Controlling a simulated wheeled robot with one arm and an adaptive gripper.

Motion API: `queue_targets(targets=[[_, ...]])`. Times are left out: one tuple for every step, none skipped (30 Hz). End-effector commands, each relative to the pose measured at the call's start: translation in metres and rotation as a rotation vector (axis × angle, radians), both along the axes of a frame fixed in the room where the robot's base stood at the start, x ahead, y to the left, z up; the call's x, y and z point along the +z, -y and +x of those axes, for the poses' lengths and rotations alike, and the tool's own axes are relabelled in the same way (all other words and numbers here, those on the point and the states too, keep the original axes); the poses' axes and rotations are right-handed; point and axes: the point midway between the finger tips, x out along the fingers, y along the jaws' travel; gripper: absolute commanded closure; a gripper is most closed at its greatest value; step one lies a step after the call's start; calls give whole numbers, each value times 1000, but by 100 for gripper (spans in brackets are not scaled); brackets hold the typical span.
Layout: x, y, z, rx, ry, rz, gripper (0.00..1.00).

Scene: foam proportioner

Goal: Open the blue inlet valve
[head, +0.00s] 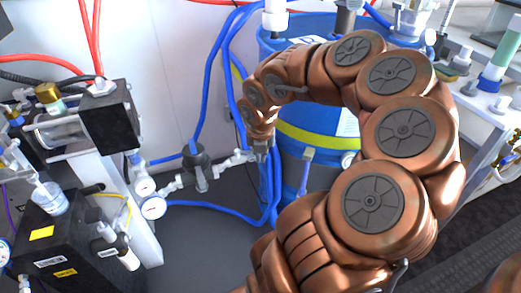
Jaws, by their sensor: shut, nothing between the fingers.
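My arm reaches across the picture from the lower right and bends over a blue drum. My gripper (262,152) points down at the arm's end, just in front of the drum. It is shut and empty, small in the picture and partly lost against the hoses behind it. A silver pipe run with valve fittings (222,165) lies just left of the gripper; I cannot tell whether they touch.
The blue drum (290,175) with a yellow band stands behind my arm. Blue hoses (208,85) hang around the pipework. Pressure gauges (153,207) sit at its left end. Black equipment (70,245) fills the left, and a bench (485,105) the right. Grey floor (205,245) is clear below the pipes.

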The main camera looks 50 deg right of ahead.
Motion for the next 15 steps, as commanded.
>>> queue_targets(targets=[[-10,2,0,-1,-7,1,100],[-14,2,0,0,-8,0,100],[-19,3,1,1,-7,0,100],[-22,4,2,1,-6,0,100],[-26,4,2,1,-7,1,100],[-30,5,3,2,-7,0,100],[-32,6,3,1,-6,-1,100],[-35,6,4,1,-5,-1,100],[-39,7,5,1,-4,-1,100],[-42,8,6,1,-3,0,100],[-45,8,6,1,-5,0,100],[-50,9,6,2,-7,1,100],[-48,11,9,1,-5,0,100],[-47,14,11,1,-4,-1,100],[-47,18,14,0,-3,-1,100]])
